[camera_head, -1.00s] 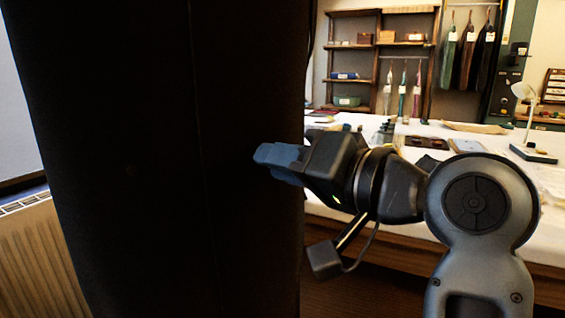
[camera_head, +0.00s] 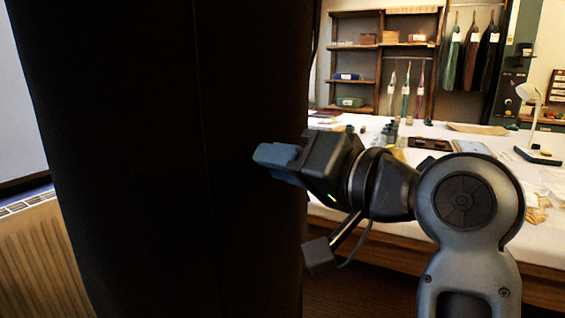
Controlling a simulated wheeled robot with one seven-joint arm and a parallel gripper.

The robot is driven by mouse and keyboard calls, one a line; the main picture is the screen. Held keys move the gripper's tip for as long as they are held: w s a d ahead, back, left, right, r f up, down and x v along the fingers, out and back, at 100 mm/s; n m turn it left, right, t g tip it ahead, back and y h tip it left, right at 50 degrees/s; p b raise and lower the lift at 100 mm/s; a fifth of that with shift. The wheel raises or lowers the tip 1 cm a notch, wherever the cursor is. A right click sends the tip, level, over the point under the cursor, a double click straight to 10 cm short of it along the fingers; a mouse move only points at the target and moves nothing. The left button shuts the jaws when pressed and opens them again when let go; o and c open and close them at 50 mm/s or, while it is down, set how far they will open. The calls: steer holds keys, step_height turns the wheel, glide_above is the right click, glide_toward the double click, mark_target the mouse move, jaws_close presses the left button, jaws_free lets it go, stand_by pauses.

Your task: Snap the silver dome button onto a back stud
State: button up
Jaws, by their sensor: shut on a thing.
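My gripper (camera_head: 262,157) is in the middle of the head view, its blue fingers pointing left in front of a dark column. The fingers look closed together, but what is between them is too small or hidden to make out. I cannot pick out the silver dome button or a back stud in this view.
A long table (camera_head: 470,150) with a white top stands behind my arm, bearing a lamp (camera_head: 532,105), a tray (camera_head: 430,143) and small items. Shelves (camera_head: 355,62) and hanging garments (camera_head: 472,52) are behind it. A radiator (camera_head: 45,255) is at lower left.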

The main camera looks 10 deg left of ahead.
steer(key=o, duration=1.5)
steer(key=shift+o, duration=0.2)
steer(key=p+v, duration=0.2)
steer(key=v, duration=0.5)
steer(key=shift+s+f, duration=0.4)
steer(key=shift+s, duration=0.2)
steer(key=shift+d, duration=0.1)
